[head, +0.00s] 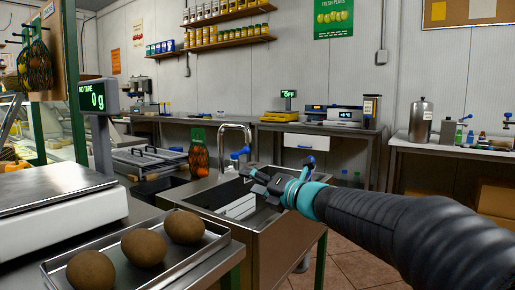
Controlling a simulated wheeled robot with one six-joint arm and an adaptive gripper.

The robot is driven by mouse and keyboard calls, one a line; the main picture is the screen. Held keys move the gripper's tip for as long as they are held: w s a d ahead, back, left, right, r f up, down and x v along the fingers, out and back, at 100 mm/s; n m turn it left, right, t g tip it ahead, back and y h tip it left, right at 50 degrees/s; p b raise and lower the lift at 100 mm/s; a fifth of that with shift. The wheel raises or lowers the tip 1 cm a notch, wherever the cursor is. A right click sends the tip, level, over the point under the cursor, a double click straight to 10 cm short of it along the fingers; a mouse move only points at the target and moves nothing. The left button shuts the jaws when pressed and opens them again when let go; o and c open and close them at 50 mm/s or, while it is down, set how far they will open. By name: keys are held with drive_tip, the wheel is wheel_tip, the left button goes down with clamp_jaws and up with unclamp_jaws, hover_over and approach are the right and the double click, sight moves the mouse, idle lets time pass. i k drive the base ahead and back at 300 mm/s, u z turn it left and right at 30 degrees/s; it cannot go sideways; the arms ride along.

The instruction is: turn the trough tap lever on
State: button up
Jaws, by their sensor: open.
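The trough tap (237,127) is a grey metal arched spout at the back of the metal trough (272,238). A small blue part, which looks like the tap lever (241,153), shows beside the spout, just above my gripper. My gripper (256,181) reaches in from the right over the trough. It is open, with no object seen in it. Its fingertips appear close to the blue lever in the picture. I cannot tell whether they touch it or how far apart they are in depth. My gripper hides part of the trough's inside.
A tray (218,239) with three brown round items and a scale (50,205) stand at the front left. A netted bag of orange produce (198,158) hangs left of the tap. A back counter (320,128) holds other scales. Tiled floor (360,266) shows at the lower right.

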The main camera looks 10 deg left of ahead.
sight(246, 150)
drive_tip(key=i, duration=1)
drive_tip(key=u, duration=0.05)
